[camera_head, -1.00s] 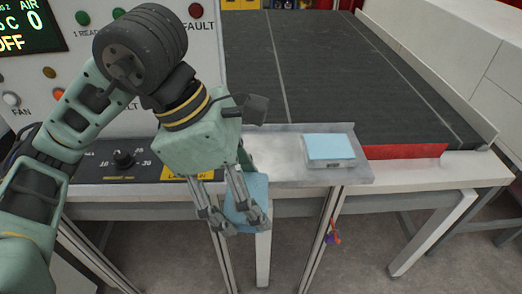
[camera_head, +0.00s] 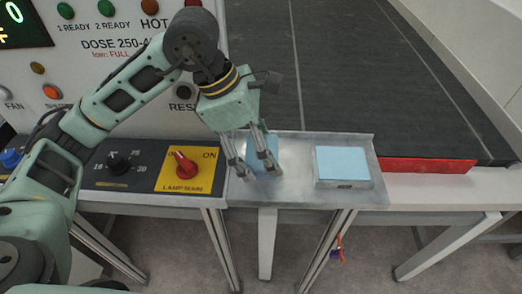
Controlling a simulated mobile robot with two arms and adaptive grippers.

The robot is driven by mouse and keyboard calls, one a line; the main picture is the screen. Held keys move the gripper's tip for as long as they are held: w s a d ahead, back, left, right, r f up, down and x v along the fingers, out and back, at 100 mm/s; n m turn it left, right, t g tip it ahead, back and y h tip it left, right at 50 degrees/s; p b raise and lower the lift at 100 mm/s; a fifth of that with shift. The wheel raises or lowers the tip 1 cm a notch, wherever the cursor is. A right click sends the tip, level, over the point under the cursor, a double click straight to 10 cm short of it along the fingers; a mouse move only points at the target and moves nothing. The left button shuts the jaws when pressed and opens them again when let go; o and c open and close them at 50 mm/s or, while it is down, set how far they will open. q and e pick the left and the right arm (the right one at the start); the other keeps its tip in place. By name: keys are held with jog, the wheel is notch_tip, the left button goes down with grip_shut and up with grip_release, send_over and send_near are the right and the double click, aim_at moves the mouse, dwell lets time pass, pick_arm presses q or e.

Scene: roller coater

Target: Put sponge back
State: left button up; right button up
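My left gripper (camera_head: 257,173) comes in from the left over the metal tray (camera_head: 300,192). Its fingers are around a light blue sponge (camera_head: 262,149), which is partly hidden behind them. The sponge is at the left part of the tray; I cannot tell whether it touches the tray surface. A second light blue sponge or pad (camera_head: 342,163) sits on a grey block or holder at the right part of the tray. My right gripper is not in view.
A control panel (camera_head: 135,165) with a black dial (camera_head: 119,164) and a red lamp switch (camera_head: 185,165) lies left of the tray. A dark conveyor belt (camera_head: 370,80) with a red front edge (camera_head: 425,165) lies behind and right. Bare tray shows between the sponges.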

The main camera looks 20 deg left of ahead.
pick_arm(q)
jog(key=shift+w+a+f+p, duration=0.2)
jog(key=shift+w+f, duration=0.25)
jog(key=shift+w, duration=0.2)
jog(key=shift+w+a+f+p, duration=0.1)
jog(key=shift+w+a+f, duration=0.05)
jog(key=shift+w+f, duration=0.4)
notch_tip(320, 180, down, 3)
jog(key=shift+f+p, duration=0.1)
jog(key=shift+p, duration=0.55)
jog(key=shift+f, duration=0.15)
jog(key=shift+f+b, duration=0.2)
jog(key=shift+b, duration=0.1)
jog(key=o, duration=0.9)
jog(key=shift+c, duration=0.2)
jog(key=shift+o, duration=1.2)
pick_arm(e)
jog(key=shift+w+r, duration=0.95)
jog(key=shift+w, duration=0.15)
